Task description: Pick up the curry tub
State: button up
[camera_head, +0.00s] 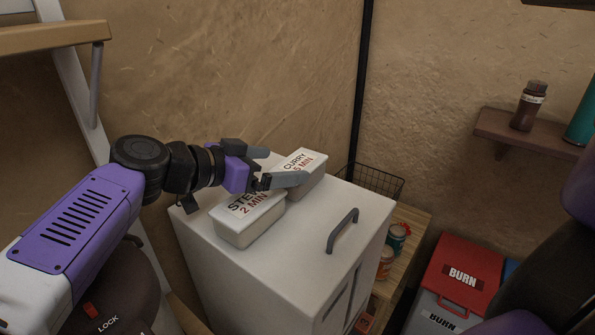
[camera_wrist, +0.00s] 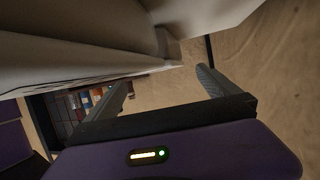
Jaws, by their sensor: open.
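The curry tub (camera_head: 306,160) is a pale box with a white label reading "CURRY 5 MIN". It sits at the back of the white cabinet top, behind the stew tub (camera_head: 245,228), whose label is partly covered by my gripper. My gripper (camera_head: 290,166) is open at the curry tub's left end. One finger crosses in front of the tub's near side in the head view, and the other shows beyond its left end. I cannot tell whether they touch it. In the wrist view the open fingers (camera_wrist: 160,90) show nothing held, with large pale surfaces close above them.
The white cabinet (camera_head: 290,275) has a grey handle (camera_head: 342,231) on its top. A wire basket (camera_head: 371,180) and wooden shelf with jars (camera_head: 396,237) stand to its right. Red "BURN" bin (camera_head: 462,275) is at lower right. Clay walls close in behind; a ladder-like frame is at left.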

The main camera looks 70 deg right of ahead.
aim_at(299, 163)
jog(key=shift+p+x, duration=0.4)
jog(key=shift+x, duration=1.8)
jog(key=shift+f, duration=0.1)
jog(key=c, duration=1.8)
jog(key=shift+c, duration=0.8)
